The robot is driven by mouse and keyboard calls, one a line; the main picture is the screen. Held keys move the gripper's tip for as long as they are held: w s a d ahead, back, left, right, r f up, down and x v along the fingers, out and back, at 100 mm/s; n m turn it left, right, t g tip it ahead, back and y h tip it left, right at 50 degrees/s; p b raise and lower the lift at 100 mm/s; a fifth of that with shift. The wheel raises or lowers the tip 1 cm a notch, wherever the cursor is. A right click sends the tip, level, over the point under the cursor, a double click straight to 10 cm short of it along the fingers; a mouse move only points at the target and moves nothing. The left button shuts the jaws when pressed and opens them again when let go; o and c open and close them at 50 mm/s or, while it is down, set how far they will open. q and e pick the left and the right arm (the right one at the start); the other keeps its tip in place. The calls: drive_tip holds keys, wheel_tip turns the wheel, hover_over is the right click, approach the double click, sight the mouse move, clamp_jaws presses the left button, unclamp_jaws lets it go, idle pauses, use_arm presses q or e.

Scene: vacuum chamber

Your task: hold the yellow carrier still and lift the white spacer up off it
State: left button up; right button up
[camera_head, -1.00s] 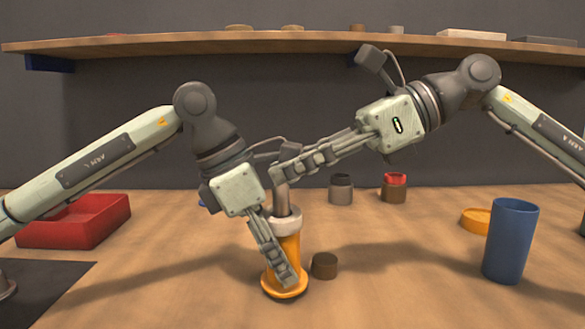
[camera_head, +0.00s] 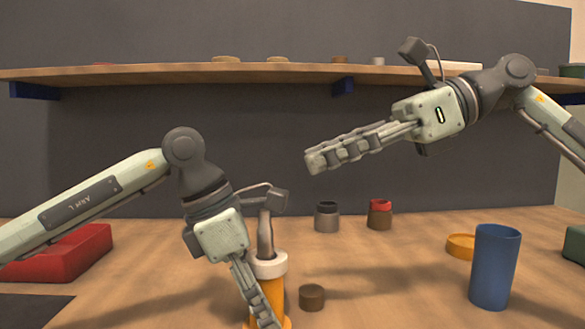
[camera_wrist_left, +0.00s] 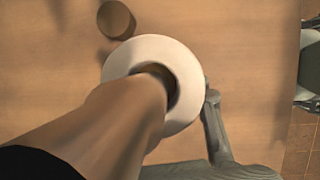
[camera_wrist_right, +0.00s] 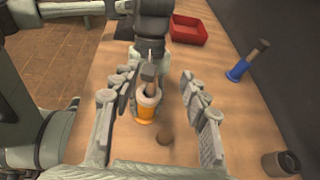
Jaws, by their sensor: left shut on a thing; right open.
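The yellow carrier (camera_head: 271,290) stands upright on the table, its foot cut off by the bottom edge of the head view. The white spacer (camera_head: 272,265) sits around its top as a ring, also seen from above in the left wrist view (camera_wrist_left: 185,65). A brownish rod (camera_head: 265,238) rises through the ring; its top is hidden behind my left wrist camera. My left gripper (camera_head: 266,318) is shut on the carrier, below the spacer. My right gripper (camera_head: 314,161) is open and empty, above and right of the carrier; its spread fingers (camera_wrist_right: 158,82) frame the carrier from a distance.
A small brown cylinder (camera_head: 312,297) stands close right of the carrier. A blue cup (camera_head: 494,265) and yellow dish (camera_head: 460,245) are at right. A grey jar (camera_head: 327,217) and a red-topped jar (camera_head: 380,214) stand behind. A red tray (camera_head: 75,255) is at left; a shelf (camera_head: 200,75) runs behind.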

sight(271, 245)
drive_tip(key=shift+o, duration=0.4)
drive_tip(key=v, duration=0.5)
drive_tip(key=shift+d+r, duration=0.1)
drive_tip(key=shift+d, duration=0.05)
drive_tip(key=shift+o, duration=1.2)
drive_tip(key=o, duration=0.3)
drive_tip(key=a+f+h, duration=0.1)
drive_tip(key=a+h, duration=0.1)
drive_tip(key=a+f+g+h, duration=0.1)
drive_tip(key=a+h, duration=0.1)
drive_tip(key=w+a+n+h, duration=0.1)
drive_tip(key=a+h, duration=0.1)
drive_tip(key=a, duration=0.1)
drive_tip(key=shift+a+f+g, duration=0.1)
drive_tip(key=shift+f+g, duration=0.2)
drive_tip(key=shift+f, duration=0.1)
drive_tip(key=a+f+h, duration=0.1)
drive_tip(key=f, duration=0.2)
drive_tip(key=a+f+h, duration=0.1)
drive_tip(key=a+f, duration=0.1)
drive_tip(key=f, duration=0.2)
drive_tip(key=a+f, duration=0.2)
drive_tip(key=f, duration=0.2)
drive_tip(key=shift+w+f+h, duration=0.2)
drive_tip(key=shift+h, duration=0.2)
drive_tip(key=shift+c, duration=0.4)
